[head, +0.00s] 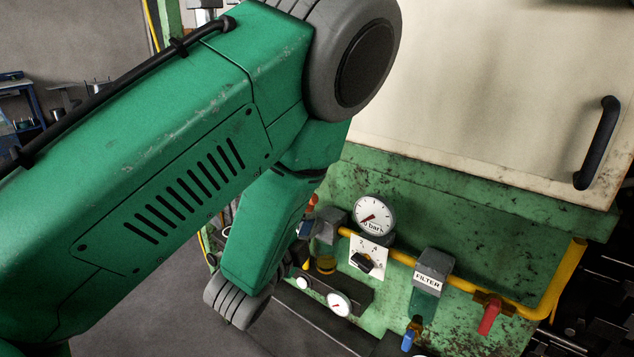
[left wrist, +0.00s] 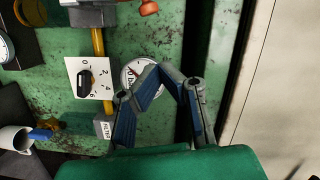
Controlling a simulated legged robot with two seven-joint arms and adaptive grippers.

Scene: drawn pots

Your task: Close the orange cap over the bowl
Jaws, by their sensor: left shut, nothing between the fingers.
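The small orange cap (head: 313,202) stands at the upper left of a grey block (head: 328,225), partly behind my left arm. Its hinge is too small to make out. An amber bowl (head: 326,265) hangs under this block. In the left wrist view the orange cap (left wrist: 149,7) is at the top edge, apart from the grey block (left wrist: 92,15). My left gripper (left wrist: 161,74) is shut and empty, its fingertips in front of the pressure gauge (left wrist: 138,74) and apart from the cap. In the head view my arm mostly hides it. My right gripper is not seen.
A yellow pipe (head: 400,257) joins the grey block to the FILTER unit (head: 433,265) and a red valve handle (head: 490,316). A dial plate (head: 368,250) is below the gauge. A cream door with a black handle (head: 597,143) juts out above right.

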